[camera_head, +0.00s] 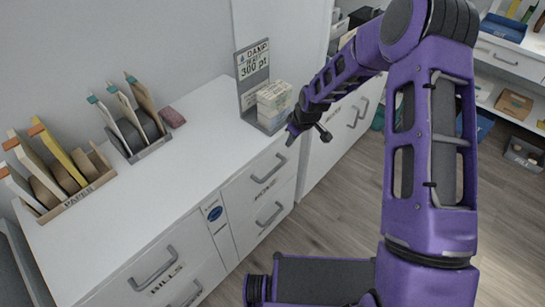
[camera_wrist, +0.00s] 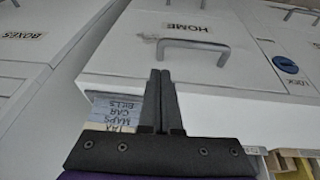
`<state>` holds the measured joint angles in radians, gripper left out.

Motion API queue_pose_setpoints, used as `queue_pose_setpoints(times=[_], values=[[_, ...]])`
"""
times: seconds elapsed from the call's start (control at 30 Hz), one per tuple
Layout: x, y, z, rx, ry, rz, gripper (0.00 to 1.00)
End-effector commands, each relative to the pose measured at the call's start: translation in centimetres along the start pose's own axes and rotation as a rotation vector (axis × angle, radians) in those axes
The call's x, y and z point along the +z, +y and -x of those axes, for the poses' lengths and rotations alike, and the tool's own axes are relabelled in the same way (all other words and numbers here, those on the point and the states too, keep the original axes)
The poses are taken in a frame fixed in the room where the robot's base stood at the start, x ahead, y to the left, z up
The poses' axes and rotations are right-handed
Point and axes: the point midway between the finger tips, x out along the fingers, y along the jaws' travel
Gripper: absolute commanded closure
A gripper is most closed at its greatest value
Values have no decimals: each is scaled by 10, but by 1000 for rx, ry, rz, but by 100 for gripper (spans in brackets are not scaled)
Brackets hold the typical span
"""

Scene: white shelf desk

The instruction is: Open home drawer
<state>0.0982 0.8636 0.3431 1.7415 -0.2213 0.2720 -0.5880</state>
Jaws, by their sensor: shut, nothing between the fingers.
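The home drawer (camera_head: 248,184) is the upper drawer right of the blue lock, in the white desk's front, and looks closed. In the wrist view, which is upside down, its front (camera_wrist: 120,45) carries the HOME label (camera_wrist: 187,29) and a grey bar handle (camera_wrist: 193,48). The handle also shows in the head view (camera_head: 271,170). My gripper (camera_head: 290,141) is over the desk's front edge, above and right of the handle. In the wrist view my gripper's fingers (camera_wrist: 160,73) are together and empty, with their tips close to one handle end. I cannot tell whether they touch it.
A grey stand (camera_head: 245,103) with stacked papers (camera_head: 274,98) is on the desktop beside my gripper. Paper holders (camera_head: 75,196) stand at the left. The blue lock (camera_head: 215,213) is left of the drawer. A cabinet marked BOXES (camera_wrist: 25,37) adjoins it. Open floor lies in front.

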Motion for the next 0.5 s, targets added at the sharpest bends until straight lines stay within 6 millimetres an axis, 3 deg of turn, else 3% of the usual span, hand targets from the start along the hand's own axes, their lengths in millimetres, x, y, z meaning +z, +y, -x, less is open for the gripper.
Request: queue_pose_setpoints(times=[0.1,0.27,0.5], values=[[2,-16,-2,-60,1,7,100],[2,-23,-11,-79,2,13,100],[2,-26,-53,-78,1,13,100]])
